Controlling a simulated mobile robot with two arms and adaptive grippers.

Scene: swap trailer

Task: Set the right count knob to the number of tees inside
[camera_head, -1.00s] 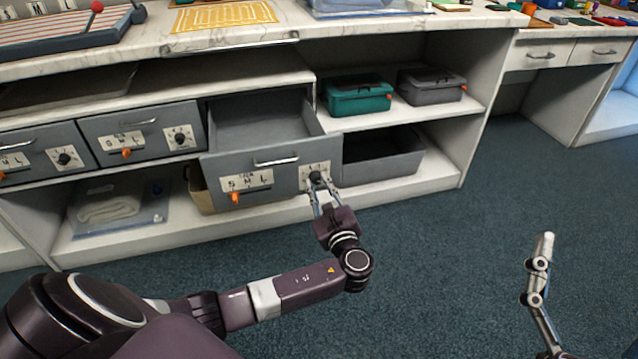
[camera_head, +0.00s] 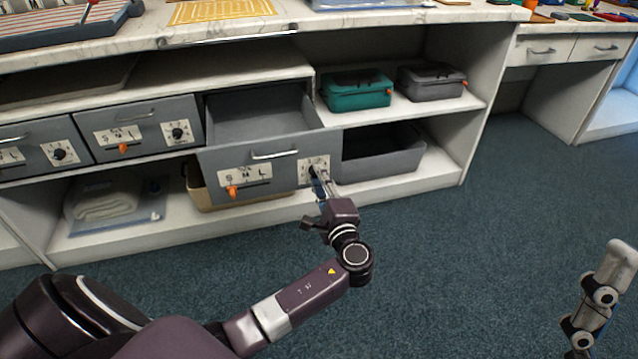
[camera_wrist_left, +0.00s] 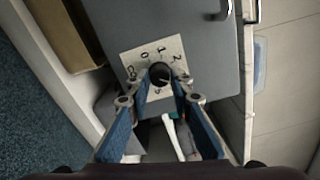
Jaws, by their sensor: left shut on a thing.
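The open grey drawer (camera_head: 227,160) has two white label plates on its front. The right plate (camera_head: 305,168) bears the black count knob (camera_head: 314,171). In the left wrist view, the knob (camera_wrist_left: 160,74) sits on the plate (camera_wrist_left: 178,48) with digits around it. My left gripper (camera_head: 317,173) is shut on the knob, its fingers on both sides; it also shows in the left wrist view (camera_wrist_left: 160,84). The pointer's setting is not clear. No tees show; the drawer's floor near the front is hidden. Part of my right gripper (camera_head: 597,296) shows at the lower right, jaws unclear.
An orange size lever (camera_head: 231,191) is on the drawer's left plate. Closed grey drawers (camera_head: 140,133) stand to the left. A teal box (camera_head: 357,90) and a grey box (camera_head: 431,83) are on the right shelf, above a dark open bin (camera_head: 385,160). The carpet (camera_head: 480,240) is clear.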

